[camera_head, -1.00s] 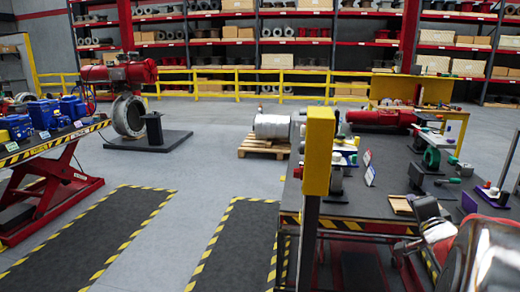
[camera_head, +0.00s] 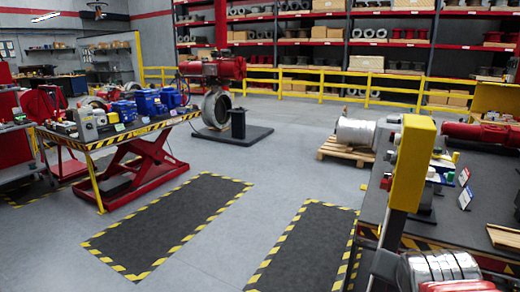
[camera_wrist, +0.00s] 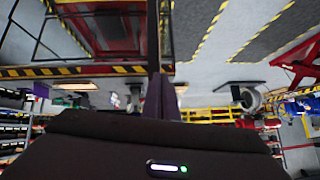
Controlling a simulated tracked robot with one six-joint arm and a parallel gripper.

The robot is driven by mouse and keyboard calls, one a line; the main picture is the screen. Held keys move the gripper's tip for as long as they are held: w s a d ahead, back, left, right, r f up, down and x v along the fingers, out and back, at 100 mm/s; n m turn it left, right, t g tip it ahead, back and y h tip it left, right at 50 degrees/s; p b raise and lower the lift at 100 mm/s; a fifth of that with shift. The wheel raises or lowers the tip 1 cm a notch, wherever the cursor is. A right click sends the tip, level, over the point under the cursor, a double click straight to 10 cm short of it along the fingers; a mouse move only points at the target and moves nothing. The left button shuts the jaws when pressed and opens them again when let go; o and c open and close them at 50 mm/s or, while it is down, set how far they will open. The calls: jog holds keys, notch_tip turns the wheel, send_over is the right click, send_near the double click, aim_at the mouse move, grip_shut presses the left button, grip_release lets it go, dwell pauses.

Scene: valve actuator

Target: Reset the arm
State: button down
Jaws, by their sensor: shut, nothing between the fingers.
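My gripper (camera_wrist: 160,88) shows in the wrist view as a dark, narrow pointed shape rising from a wide dark body. Its fingers are together with nothing between them. The wrist view is upside down, with floor and a striped table edge (camera_wrist: 40,72) at the top. In the head view, silver rounded parts of my arm (camera_head: 440,268) show at the bottom right, in front of the right-hand workbench. The gripper's fingers cannot be made out in the head view.
A yellow box on a post (camera_head: 412,165) stands at the right workbench (camera_head: 480,205). A red lift table (camera_head: 135,170) with blue actuators is at left. A large valve (camera_head: 216,105) and a metal cylinder on a pallet (camera_head: 357,132) stand behind. Grey floor (camera_head: 262,205) between is clear.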

jog(key=s+a+f+n+g+y, duration=0.2)
jog(key=s+a+f+n+y, duration=0.1)
jog(key=s+a+n, duration=0.4)
jog(key=s+a+f, duration=0.1)
jog(key=s+a, duration=0.2)
jog(key=a, duration=0.4)
jog(key=shift+g+y, duration=0.4)
jog(key=c, duration=2.4)
grip_release()
jog(key=shift+s, duration=0.1)
jog(key=shift+c, duration=0.2)
jog(key=o, duration=0.5)
jog(key=shift+c, duration=0.2)
jog(key=shift+o, duration=0.2)
jog(key=shift+a, duration=0.15)
